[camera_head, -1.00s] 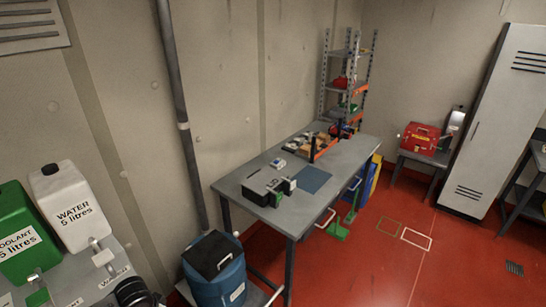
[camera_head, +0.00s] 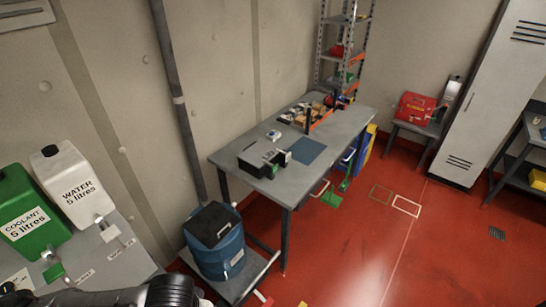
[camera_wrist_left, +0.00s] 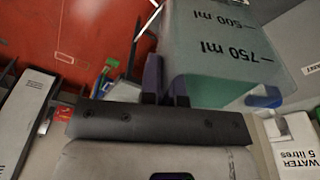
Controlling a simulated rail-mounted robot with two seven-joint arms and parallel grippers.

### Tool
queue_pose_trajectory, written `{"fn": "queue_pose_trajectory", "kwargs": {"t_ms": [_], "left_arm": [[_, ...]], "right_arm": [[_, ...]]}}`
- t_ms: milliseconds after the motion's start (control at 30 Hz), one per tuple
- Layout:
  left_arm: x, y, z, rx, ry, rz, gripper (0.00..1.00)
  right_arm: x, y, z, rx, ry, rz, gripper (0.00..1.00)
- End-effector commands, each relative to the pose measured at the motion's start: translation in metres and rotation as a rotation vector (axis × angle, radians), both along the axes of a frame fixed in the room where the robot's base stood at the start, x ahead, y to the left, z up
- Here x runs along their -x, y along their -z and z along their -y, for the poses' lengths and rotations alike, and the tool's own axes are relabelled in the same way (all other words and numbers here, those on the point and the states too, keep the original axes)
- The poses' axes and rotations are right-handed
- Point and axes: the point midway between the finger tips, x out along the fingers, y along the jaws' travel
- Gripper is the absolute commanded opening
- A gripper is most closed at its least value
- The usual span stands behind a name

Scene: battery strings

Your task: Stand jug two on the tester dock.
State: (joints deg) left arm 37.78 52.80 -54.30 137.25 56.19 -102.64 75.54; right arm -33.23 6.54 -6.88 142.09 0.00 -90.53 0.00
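A large translucent greenish jug (camera_wrist_left: 220,50) with 500 ml and 750 ml marks fills the upper right of the left wrist view. I cannot read whether it is jug two. The two dark fingers of my left gripper (camera_wrist_left: 166,85) are close together at the jug's near left edge and appear shut on it; the exact contact is hidden. The jug is not visible in the head view, where only part of my left arm shows at the bottom left. My right gripper is not in view. I cannot pick out the tester dock with certainty.
A green coolant can (camera_head: 28,212) and a white water can (camera_head: 72,184) stand on the left bench. A blue drum (camera_head: 215,245) stands beside the grey table (camera_head: 330,135), which holds a dark device (camera_head: 262,160) and a blue mat (camera_head: 306,151). Red floor (camera_head: 350,250) is open at right.

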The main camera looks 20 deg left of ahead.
Motion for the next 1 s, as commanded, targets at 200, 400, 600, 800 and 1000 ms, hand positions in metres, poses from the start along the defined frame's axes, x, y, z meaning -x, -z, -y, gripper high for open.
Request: {"fn": "queue_pose_trajectory", "kwargs": {"t_ms": [200,400,600,800,1000], "left_arm": [[-0.020,-0.070,0.021,0.000,0.087,0.009,0.00],[-0.039,-0.110,0.027,0.000,0.101,0.005,0.00],[-0.048,-0.132,0.027,-0.001,0.102,0.003,0.00],[-0.050,-0.137,0.027,0.000,0.102,0.002,0.00],[-0.050,-0.137,0.027,0.000,0.102,0.002,0.00]], "right_arm": [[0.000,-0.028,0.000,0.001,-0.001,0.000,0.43],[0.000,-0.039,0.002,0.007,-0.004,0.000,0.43],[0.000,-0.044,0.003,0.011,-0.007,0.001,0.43],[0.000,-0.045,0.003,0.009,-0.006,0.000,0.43],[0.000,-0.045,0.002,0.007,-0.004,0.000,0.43]]}}
